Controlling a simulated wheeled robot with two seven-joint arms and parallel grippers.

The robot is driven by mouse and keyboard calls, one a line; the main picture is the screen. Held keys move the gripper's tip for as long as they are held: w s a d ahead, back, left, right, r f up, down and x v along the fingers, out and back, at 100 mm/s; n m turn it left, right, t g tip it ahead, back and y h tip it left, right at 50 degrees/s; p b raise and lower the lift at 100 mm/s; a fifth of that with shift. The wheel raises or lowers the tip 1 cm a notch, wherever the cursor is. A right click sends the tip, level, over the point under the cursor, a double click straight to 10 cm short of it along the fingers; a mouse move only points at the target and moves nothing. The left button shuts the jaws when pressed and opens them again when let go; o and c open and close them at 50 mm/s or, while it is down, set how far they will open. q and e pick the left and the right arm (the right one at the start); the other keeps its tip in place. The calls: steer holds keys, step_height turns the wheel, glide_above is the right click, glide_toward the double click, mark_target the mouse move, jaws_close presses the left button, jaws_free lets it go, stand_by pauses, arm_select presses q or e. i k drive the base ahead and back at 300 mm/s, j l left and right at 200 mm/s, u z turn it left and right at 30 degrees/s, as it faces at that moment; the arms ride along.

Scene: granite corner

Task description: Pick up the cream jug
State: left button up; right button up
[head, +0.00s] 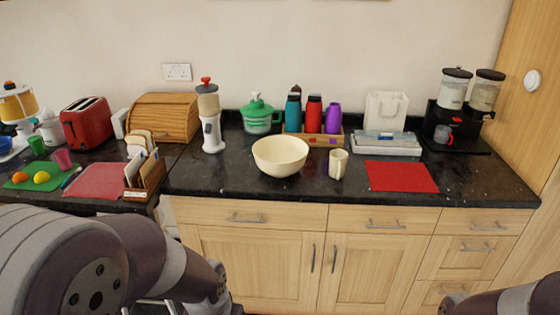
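A cream jug (338,164) stands upright on the black granite counter (330,196), just right of a large cream bowl (281,156). Its handle seems to be on its left side, but it is too small to be sure. My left arm fills the lower left of the head view and its gripper is outside the frame. Only a small part of my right arm shows at the lower right corner, and its gripper is also out of frame. Nothing touches the jug.
A red mat (401,177) lies right of the jug. The counter's front strip is clear.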

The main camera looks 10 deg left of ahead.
mark_target(338, 156)
steer(key=i+j+z, duration=0.45)
steer(key=i+j, duration=1.15)
steer(key=i, duration=0.05)
